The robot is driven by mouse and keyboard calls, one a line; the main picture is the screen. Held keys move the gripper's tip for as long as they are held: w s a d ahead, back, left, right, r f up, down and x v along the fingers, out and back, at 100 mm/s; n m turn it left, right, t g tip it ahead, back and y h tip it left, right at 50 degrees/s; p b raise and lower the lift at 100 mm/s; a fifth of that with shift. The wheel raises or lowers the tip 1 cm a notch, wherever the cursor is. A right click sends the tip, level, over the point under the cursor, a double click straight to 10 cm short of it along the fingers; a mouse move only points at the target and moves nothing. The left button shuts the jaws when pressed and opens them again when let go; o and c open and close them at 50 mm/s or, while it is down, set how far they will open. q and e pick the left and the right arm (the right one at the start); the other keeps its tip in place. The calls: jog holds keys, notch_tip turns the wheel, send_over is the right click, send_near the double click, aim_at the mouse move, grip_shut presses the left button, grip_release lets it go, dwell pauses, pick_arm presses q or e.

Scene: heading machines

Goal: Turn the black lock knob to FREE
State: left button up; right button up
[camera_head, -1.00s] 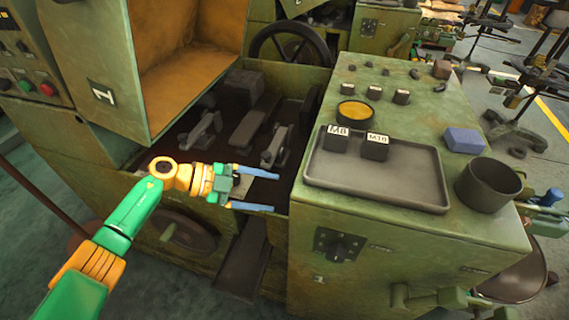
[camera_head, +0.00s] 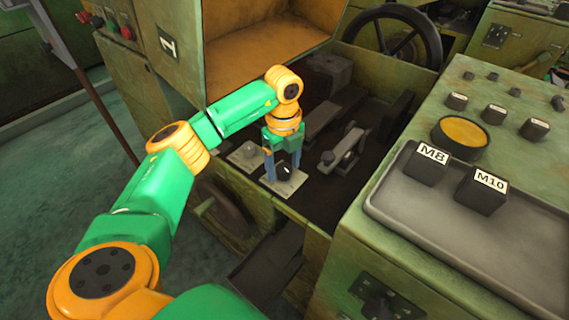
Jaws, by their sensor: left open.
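A small black knob (camera_head: 284,171) sits on a pale plate (camera_head: 291,185) at the near edge of the machine's dark recess. My left gripper (camera_head: 283,174) points down over this plate, its two blue fingers open, one on each side of the knob. I cannot tell whether the fingers touch the knob. Its markings are too small to read. A second dark knob is on a black plate (camera_head: 376,293) on the front of the right-hand cabinet. My right gripper is not in view.
Dark metal parts (camera_head: 343,150) stand in the recess right of my gripper. The open orange-lined cover (camera_head: 265,50) rises behind. A grey tray (camera_head: 440,228) with blocks marked M8 (camera_head: 427,163) and M10 (camera_head: 482,191) lies on the right cabinet. A handwheel (camera_head: 392,35) is at the back.

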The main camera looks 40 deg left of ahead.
pick_arm(q)
grip_shut()
